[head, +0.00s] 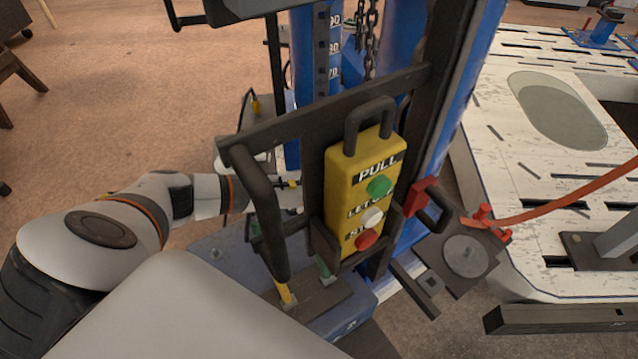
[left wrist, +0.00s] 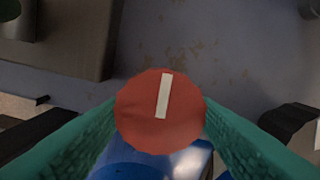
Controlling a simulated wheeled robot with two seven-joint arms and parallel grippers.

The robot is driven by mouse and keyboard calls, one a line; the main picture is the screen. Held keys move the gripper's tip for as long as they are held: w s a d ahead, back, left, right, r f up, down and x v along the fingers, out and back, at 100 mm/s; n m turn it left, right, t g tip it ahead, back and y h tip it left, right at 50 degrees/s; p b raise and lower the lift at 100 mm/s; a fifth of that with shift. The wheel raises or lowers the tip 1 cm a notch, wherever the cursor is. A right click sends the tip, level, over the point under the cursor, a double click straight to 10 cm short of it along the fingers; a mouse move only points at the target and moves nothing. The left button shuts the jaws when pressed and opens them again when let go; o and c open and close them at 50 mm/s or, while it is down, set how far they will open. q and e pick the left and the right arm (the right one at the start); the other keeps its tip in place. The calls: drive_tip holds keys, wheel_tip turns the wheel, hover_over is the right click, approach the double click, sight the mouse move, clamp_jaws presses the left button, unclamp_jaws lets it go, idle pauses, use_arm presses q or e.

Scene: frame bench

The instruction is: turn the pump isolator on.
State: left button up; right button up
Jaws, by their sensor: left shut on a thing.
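The pump isolator knob (left wrist: 148,118) is a round red disc with a white bar in the left wrist view. The bar runs nearly upright, its top leaning slightly right. My left gripper (left wrist: 160,120) is shut on the knob, one green finger on each side. In the head view my left arm comes in from the left and its wrist goes behind a dark frame post. The fingertips and the knob cannot be made out there. My right gripper is not in view.
A yellow control box (head: 342,181) with green, white and red buttons hangs on the dark frame (head: 262,195) beside my left wrist. Blue columns (head: 405,45) and a chain (head: 367,35) stand behind. A white slotted bench (head: 500,125) fills the right. Open floor lies at the left.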

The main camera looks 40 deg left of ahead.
use_arm(q)
drive_tip(key=shift+m, duration=0.5)
drive_tip(key=o, duration=1)
wheel_tip(320, 180, up, 12)
drive_tip(key=b, duration=0.1)
idle(0.5)
